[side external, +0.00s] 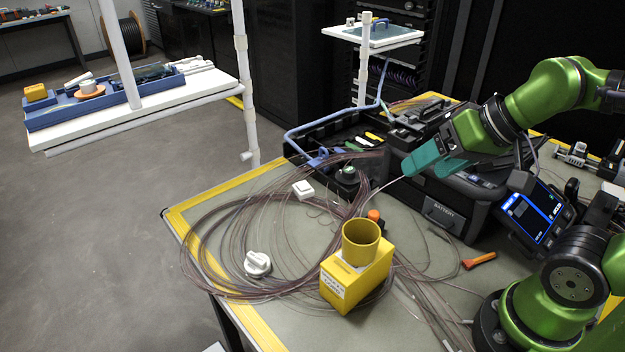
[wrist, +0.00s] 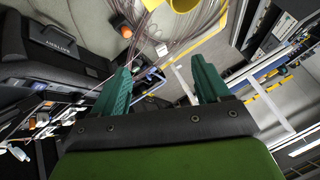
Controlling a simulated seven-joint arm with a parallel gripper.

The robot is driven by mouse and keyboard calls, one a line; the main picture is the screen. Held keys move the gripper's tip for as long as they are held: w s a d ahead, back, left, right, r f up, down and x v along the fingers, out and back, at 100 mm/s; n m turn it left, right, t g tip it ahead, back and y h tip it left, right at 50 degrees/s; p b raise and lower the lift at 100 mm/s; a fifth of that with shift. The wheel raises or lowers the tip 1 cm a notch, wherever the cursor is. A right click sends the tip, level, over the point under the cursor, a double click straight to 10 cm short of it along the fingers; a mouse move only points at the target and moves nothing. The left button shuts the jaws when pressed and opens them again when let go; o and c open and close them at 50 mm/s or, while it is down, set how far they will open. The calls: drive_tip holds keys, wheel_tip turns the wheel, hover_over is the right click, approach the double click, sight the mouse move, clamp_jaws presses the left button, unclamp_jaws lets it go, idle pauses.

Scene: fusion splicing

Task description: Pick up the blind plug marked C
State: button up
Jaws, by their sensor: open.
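I cannot read a letter C on anything, so I cannot tell for certain which thing is the blind plug. A white round knobbed piece (side external: 257,264) lies on the table among the fibre loops. A small white square piece (side external: 303,189) lies farther back, and a white piece (wrist: 161,50) shows beyond the fingertips in the wrist view. A dark piece with a greenish top (side external: 346,174) stands by the black tray. My gripper (side external: 422,166) is open and empty, with teal fingers above the table near the black case. It also shows in the wrist view (wrist: 161,68).
Loose brown fibre coils (side external: 225,225) cover the table's left half. A yellow box with a cup (side external: 357,270) stands at the front, an orange-topped piece (side external: 375,216) behind it. A black splicer case (side external: 450,205), screen unit (side external: 535,212) and black tray (side external: 320,135) crowd the back and right.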

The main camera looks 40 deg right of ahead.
drive_tip(key=n+g+h, duration=0.2)
drive_tip(key=n+g, duration=0.2)
drive_tip(key=g, duration=0.3)
hover_over(374, 213)
wheel_tip(374, 213, down, 7)
drive_tip(key=f, duration=1.1)
drive_tip(key=shift+w+a, duration=0.2)
drive_tip(key=shift+a, duration=0.1)
drive_tip(key=shift+s+d+f, duration=0.1)
drive_tip(key=shift+d+f, duration=0.1)
drive_tip(key=shift+f, duration=1.2)
drive_tip(key=shift+s+d+f, duration=0.1)
drive_tip(key=shift+d+f, duration=0.05)
drive_tip(key=shift+f, duration=1.25)
drive_tip(key=shift+r, duration=0.1)
drive_tip(key=c, duration=1.2)
